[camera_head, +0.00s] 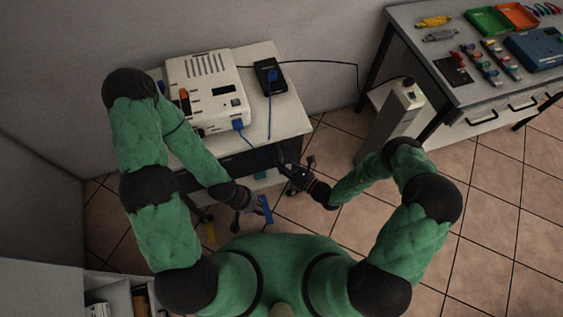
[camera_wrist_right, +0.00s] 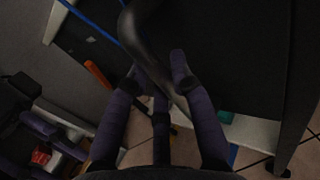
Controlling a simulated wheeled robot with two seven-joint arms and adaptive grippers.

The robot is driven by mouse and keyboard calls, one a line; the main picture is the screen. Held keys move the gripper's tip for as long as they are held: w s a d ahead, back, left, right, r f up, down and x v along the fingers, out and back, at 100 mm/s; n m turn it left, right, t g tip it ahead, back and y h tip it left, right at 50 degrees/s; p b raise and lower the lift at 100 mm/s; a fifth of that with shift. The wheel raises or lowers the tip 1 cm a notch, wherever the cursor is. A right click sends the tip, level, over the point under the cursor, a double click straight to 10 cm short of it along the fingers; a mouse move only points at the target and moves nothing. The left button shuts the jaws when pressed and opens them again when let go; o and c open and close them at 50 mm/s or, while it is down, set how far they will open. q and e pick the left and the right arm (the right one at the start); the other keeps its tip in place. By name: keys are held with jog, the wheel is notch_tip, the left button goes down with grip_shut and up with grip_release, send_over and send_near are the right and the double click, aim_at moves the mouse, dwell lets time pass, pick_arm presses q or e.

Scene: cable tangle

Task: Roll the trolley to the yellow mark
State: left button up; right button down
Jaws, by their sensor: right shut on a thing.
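The trolley (camera_head: 289,118) has a pale top and a dark front and stands against the back wall. My right gripper (camera_head: 291,170) is at the trolley's front right. In the right wrist view its fingers (camera_wrist_right: 160,72) are shut on a dark curved bar (camera_wrist_right: 147,32), which looks like the trolley's handle. My left gripper (camera_head: 244,206) is lower, in front of the trolley, beside a blue strip (camera_head: 266,208); its fingers are too dark to read. A small yellow patch (camera_head: 211,233) shows on the floor left of it, partly hidden; I cannot tell whether it is the mark.
A white device (camera_head: 208,88) and a black box (camera_head: 270,75) with blue cables sit on the trolley. A black cable (camera_head: 325,62) runs right along the wall. A grey upright unit (camera_head: 390,118) and a workbench (camera_head: 455,97) stand right. Tiled floor is open at lower right.

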jog(key=c, duration=1)
grip_release()
jog(key=shift+s+a, duration=0.2)
jog(key=shift+a, duration=0.15)
jog(key=shift+c, duration=0.2)
jog(key=shift+d, duration=0.2)
jog(key=v, duration=1.1)
jog(key=shift+s+d, duration=0.2)
jog(key=shift+d, duration=0.1)
